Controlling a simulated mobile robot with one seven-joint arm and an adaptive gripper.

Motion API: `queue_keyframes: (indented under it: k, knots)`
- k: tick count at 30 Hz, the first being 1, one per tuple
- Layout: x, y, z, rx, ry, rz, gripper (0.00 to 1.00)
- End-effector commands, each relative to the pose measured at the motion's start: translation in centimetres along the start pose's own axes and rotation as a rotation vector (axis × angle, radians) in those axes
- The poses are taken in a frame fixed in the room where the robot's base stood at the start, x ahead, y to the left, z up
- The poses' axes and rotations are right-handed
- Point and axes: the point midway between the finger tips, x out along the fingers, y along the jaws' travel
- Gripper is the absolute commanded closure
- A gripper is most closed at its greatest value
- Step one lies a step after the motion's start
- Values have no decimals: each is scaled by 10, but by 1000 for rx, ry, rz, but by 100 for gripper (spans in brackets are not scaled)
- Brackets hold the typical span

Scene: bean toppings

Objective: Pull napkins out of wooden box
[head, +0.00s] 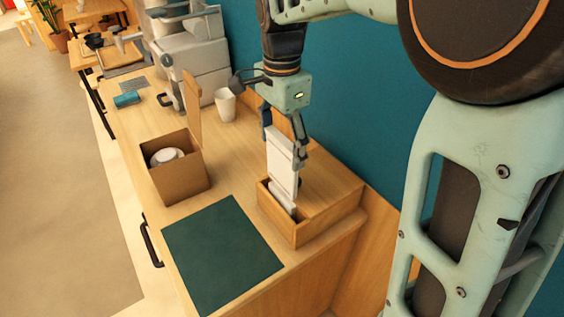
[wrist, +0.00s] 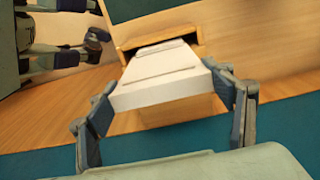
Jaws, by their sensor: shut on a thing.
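The wooden box (head: 308,229) stands open-topped near the right end of the counter. My gripper (head: 284,135) is above it, pointing down. It is shut on a stack of white napkins (head: 283,167), which stands upright with its lower end at or inside the box opening. In the wrist view the napkins (wrist: 165,82) sit between the two fingers, and the wooden box (wrist: 128,50) shows behind them. Something white and dark lies low in the box beside the napkins, partly hidden, and I cannot tell what it is.
A dark green mat (head: 222,253) lies in front of the box. A cardboard box (head: 178,186) with an open flap holds white round things. A white cup (head: 225,104), a teal roll (head: 127,99) and a coffee machine (head: 195,58) stand farther back. The teal wall is close behind.

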Motion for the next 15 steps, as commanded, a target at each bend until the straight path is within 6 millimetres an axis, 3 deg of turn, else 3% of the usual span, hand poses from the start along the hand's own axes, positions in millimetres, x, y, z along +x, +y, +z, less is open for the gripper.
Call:
queue_keyframes:
  k: [3, 15]
  knots:
    - [-18, -1, 0, 0, 1, -2, 35]
    - [-59, 0, 0, 0, 0, 1, 35]
